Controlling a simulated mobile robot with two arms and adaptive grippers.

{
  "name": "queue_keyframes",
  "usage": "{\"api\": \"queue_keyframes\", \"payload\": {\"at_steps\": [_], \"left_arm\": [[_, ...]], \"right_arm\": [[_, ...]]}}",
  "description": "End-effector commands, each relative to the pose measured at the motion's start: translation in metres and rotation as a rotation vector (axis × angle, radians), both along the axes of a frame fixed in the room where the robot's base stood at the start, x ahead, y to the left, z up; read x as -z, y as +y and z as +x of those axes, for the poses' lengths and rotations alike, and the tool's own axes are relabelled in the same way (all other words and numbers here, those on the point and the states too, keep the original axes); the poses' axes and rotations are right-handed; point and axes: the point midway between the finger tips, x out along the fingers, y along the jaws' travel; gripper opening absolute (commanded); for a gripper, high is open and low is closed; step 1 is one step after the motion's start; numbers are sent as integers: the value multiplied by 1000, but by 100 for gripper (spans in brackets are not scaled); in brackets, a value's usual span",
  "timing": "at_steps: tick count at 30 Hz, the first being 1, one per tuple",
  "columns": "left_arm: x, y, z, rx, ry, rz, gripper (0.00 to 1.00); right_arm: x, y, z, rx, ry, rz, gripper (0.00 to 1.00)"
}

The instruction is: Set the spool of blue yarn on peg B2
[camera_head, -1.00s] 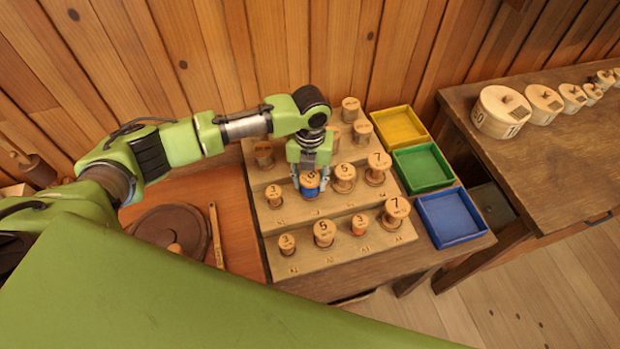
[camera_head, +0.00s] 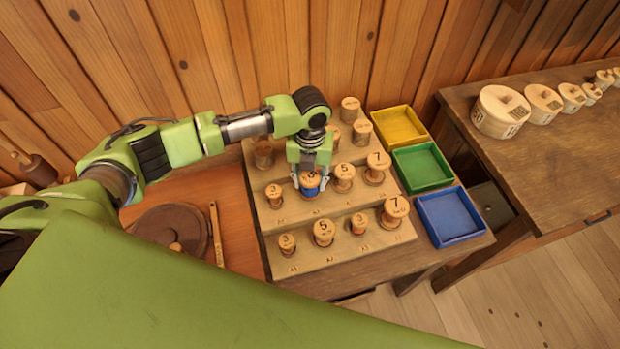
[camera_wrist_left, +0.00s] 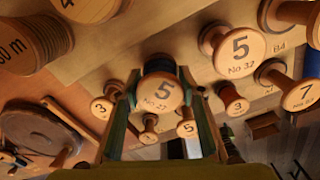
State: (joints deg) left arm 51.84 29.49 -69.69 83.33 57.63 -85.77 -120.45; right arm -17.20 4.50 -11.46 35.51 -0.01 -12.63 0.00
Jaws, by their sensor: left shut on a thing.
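The spool of blue yarn (camera_head: 310,190) is at the second place from the left in the middle row of the stepped rack (camera_head: 345,254). My left gripper (camera_head: 309,182) is over it from above, with one finger on each side, shut on it. The spool is upright, and its numbered wooden top and blue winding show. In the left wrist view the spool (camera_wrist_left: 160,92) sits between the two fingers (camera_wrist_left: 160,105). Peg B2 is hidden under the spool, and I cannot tell whether the spool's base touches the step. My right gripper is not in view.
Close neighbours in the row are a spool marked 3 (camera_head: 274,195) on the left and one marked 5 (camera_head: 343,177) on the right. More spools stand in front and behind. Yellow (camera_head: 428,136), green (camera_head: 447,183) and blue (camera_head: 483,234) trays lie to the right.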

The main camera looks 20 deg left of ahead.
Motion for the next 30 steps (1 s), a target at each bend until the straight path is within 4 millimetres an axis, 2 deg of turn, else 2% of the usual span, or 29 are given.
{"api": "queue_keyframes", "payload": {"at_steps": [16, 17, 18, 30], "left_arm": [[12, 0, 0, 1, 0, 0, 15], [11, 0, 0, 1, 0, 0, 39], [11, 0, 0, 1, 0, 0, 43], [7, 0, 0, 0, 0, 0, 43]], "right_arm": [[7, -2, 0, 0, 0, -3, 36], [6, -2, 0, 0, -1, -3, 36], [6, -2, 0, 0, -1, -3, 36], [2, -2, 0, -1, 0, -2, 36]]}}
